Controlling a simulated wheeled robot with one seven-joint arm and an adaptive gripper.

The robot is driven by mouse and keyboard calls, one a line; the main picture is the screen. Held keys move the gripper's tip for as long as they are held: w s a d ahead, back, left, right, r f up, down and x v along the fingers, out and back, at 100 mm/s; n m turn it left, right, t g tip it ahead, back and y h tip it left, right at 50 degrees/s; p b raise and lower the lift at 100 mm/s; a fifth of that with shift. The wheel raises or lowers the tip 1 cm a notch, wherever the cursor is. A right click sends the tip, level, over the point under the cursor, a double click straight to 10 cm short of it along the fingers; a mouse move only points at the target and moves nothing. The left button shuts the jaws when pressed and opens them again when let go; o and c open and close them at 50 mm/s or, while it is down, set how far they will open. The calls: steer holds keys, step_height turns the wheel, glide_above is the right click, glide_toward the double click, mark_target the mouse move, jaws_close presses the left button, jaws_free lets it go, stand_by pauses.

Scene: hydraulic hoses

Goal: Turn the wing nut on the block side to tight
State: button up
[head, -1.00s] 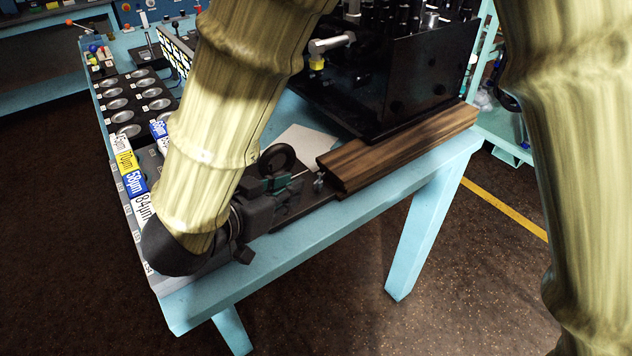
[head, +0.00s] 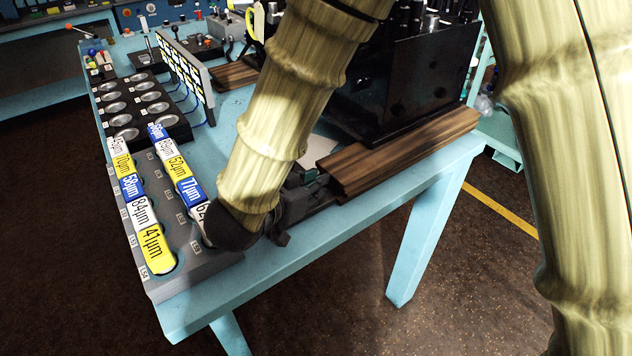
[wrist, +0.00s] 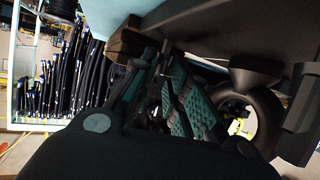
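I cannot make out the wing nut; it is hidden or too dark to tell. The black block (head: 425,90) stands on the table, partly behind my arm. My gripper (head: 312,182) is low at the near left end of the wooden beam in front of the block. In the wrist view my gripper (wrist: 164,72) shows green textured pads close together, pointing towards a wooden end (wrist: 125,40). Its opening, and whether anything is between the fingertips, is unclear.
A blue table (head: 300,238) carries the wooden beam (head: 410,148) and, at left, a grey rack (head: 205,262) with labelled pieces. A black tray of round cups (head: 122,120) lies behind it. A dark curved ring (wrist: 268,118) is close to the gripper in the wrist view.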

steer(key=shift+w+d+f, duration=0.25)
steer(key=shift+w+d, duration=0.05)
steer(key=shift+w, duration=0.2)
jaws_close()
steer(key=shift+r, duration=0.1)
steer(key=shift+r+m+h+p, duration=0.1)
steer(key=shift+m+h+p, duration=0.2)
steer(key=shift+p, duration=0.2)
steer(key=shift+w+m+g+h+p, duration=0.1)
steer(key=shift+m+g+h+p, duration=0.4)
steer(key=shift+h, duration=0.1)
